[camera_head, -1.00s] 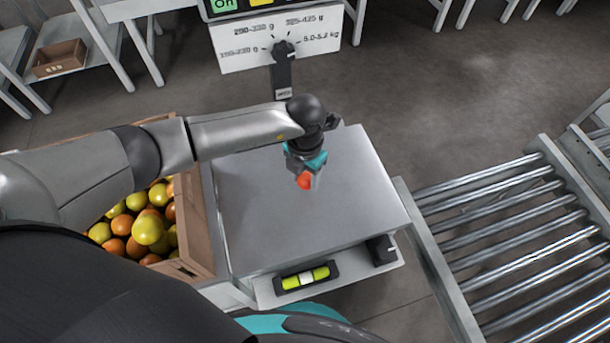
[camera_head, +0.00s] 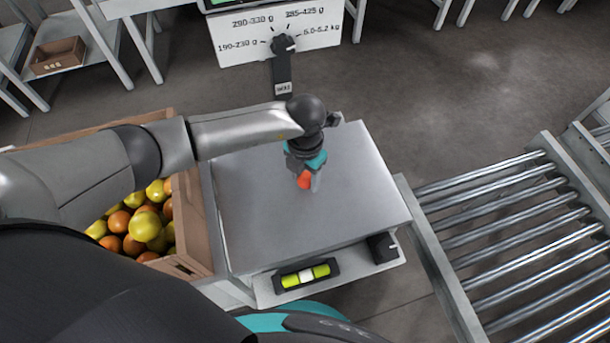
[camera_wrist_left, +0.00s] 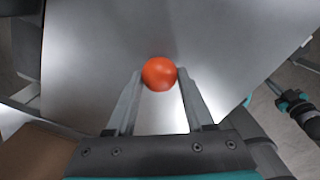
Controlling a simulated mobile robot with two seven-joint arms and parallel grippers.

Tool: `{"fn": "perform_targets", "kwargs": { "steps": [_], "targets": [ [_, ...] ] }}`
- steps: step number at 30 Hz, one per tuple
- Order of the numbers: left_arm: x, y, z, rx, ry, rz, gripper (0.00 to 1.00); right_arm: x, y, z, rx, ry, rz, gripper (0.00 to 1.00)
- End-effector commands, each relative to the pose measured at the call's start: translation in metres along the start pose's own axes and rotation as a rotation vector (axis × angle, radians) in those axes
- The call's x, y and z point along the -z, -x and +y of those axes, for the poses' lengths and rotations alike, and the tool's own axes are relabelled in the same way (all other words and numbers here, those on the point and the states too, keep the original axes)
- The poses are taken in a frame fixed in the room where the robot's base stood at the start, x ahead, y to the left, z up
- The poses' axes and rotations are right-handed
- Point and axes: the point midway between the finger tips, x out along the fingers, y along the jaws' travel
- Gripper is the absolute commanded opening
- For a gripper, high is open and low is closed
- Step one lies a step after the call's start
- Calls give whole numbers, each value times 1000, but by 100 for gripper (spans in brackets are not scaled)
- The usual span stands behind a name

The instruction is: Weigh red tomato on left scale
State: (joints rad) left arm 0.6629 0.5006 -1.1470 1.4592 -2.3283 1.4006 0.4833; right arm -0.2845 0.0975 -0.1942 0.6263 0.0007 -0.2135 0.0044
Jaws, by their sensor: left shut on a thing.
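The red tomato (camera_head: 304,180) is between the fingertips of my left gripper (camera_head: 310,181), over the middle of the scale's steel plate (camera_head: 260,225). In the left wrist view the tomato (camera_wrist_left: 159,73) sits at the tips of the two fingers (camera_wrist_left: 159,85), with the plate (camera_wrist_left: 90,50) behind it. My left gripper is shut on it. I cannot tell whether the tomato touches the plate. The scale's dial panel (camera_head: 250,46), marked with weight ranges, stands behind the plate.
A wooden crate (camera_head: 193,225) of yellow and orange tomatoes stands against the plate's left side. A roller conveyor (camera_head: 500,225) is at the right. A spirit level (camera_head: 305,276) and a black knob (camera_head: 382,248) are on the scale's front. A small box (camera_head: 58,56) lies on a shelf at the back left.

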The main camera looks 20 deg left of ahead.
Motion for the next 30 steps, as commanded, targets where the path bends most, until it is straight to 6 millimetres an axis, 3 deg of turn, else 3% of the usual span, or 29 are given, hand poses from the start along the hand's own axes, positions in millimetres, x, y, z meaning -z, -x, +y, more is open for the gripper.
{"fn": "perform_targets", "kwargs": {
  "steps": [21,22,30],
  "targets": [
    [0,-11,0,0,0,-1,26,-4,-9,-2,2,2,-4,0],
    [0,-11,0,0,0,-1,54,-4,-9,-2,2,2,-4,0],
    [0,-11,0,0,0,0,84,-2,-8,-2,2,2,-1,0]
  ]
}}
